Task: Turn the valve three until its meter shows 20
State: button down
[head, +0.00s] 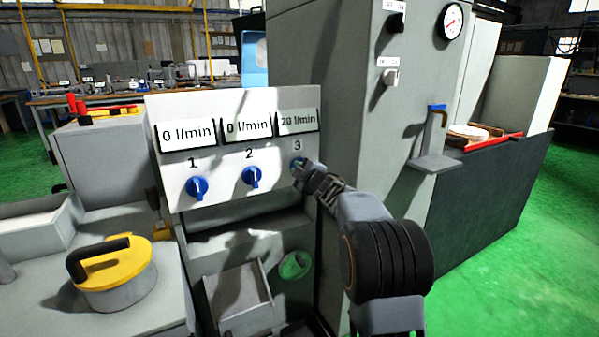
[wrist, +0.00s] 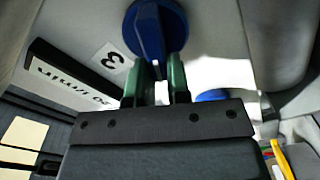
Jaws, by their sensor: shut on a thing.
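A white panel (head: 225,178) carries three meters and three blue valves. Valve three (head: 297,163) is at the panel's right end, mostly hidden behind my gripper (head: 304,168). The meter above it (head: 297,121) reads 20 l/min. Valve one (head: 197,188) and valve two (head: 252,177) stand below meters (head: 187,135) that both read 0 l/min. In the wrist view, the blue knob of valve three (wrist: 150,30) sits at the green fingertips of my gripper (wrist: 160,75), which is shut on it. The label "3" shows beside it.
A grey machine cabinet (head: 345,60) stands just right of the panel, close to my arm. A yellow-topped cylinder with a black handle (head: 112,268) is at the lower left. An open grey bin (head: 238,297) sits below the panel.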

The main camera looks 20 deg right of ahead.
dwell(0.4)
jog(key=c, duration=1.1)
grip_release()
jog(key=shift+s, duration=0.1)
jog(key=s, duration=0.4)
jog(key=s+d+p, duration=0.1)
jog(key=s, duration=0.8)
jog(key=shift+s+d, duration=0.3)
